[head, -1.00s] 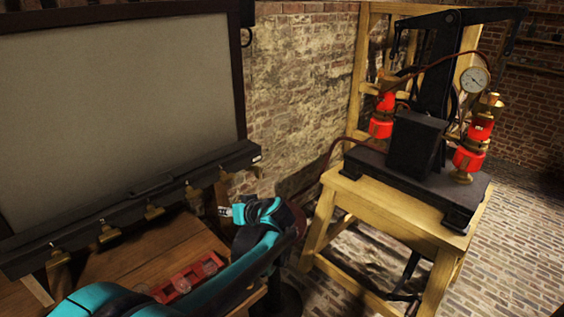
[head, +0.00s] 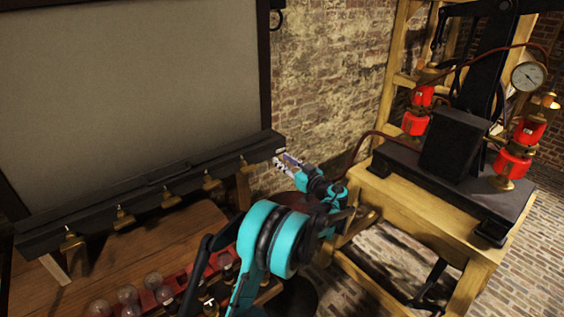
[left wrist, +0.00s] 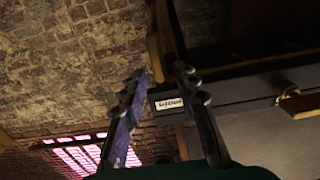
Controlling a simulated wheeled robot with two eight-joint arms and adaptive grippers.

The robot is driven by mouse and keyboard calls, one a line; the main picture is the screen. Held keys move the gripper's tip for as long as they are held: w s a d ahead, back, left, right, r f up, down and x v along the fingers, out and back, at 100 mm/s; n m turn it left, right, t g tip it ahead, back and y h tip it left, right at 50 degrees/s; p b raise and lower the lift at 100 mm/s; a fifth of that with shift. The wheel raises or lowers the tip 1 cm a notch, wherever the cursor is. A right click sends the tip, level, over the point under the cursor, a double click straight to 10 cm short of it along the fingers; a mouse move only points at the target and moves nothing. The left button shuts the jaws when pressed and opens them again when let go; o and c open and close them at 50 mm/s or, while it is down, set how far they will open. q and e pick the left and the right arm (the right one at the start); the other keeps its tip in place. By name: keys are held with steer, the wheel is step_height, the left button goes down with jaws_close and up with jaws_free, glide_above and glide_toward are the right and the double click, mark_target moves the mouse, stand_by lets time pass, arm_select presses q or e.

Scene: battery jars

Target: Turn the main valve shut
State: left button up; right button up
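A black rail (head: 150,193) runs under the large pale panel, with several brass taps along it; the rightmost tap (head: 245,163) is near its labelled right end. I cannot tell which part is the main valve. My left gripper (head: 283,162) is beside that end, its fingers pointing at it. In the left wrist view the gripper (left wrist: 160,77) is open, with two purple-and-grey fingers apart. Beyond them are the rail's white label (left wrist: 169,103), its writing unclear, and a brass tap (left wrist: 300,103) at the right. Nothing is visibly held. My right gripper is out of view.
A wooden bench (head: 125,265) below the rail carries a red holder (head: 180,283) and glass globes (head: 127,294). On the right, a wooden stand (head: 425,208) bears a black press with red cylinders (head: 415,124) and a gauge (head: 528,76). A brick wall (head: 335,90) stands behind.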

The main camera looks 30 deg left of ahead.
arm_select(q)
steer(key=shift+x, duration=0.9)
jaws_close()
steer(key=shift+m, duration=0.4)
steer(key=shift+w+d+f+m, duration=0.15)
steer(key=shift+w+f+m, duration=0.25)
steer(key=shift+m, duration=2.45)
steer(key=shift+w+d+f+m, duration=0.15)
steer(key=shift+w+f+m, duration=0.25)
steer(key=shift+m, duration=2.5)
steer(key=shift+w+d+f+m, duration=0.25)
steer(key=shift+f+m, duration=0.2)
steer(key=shift+m, duration=2.4)
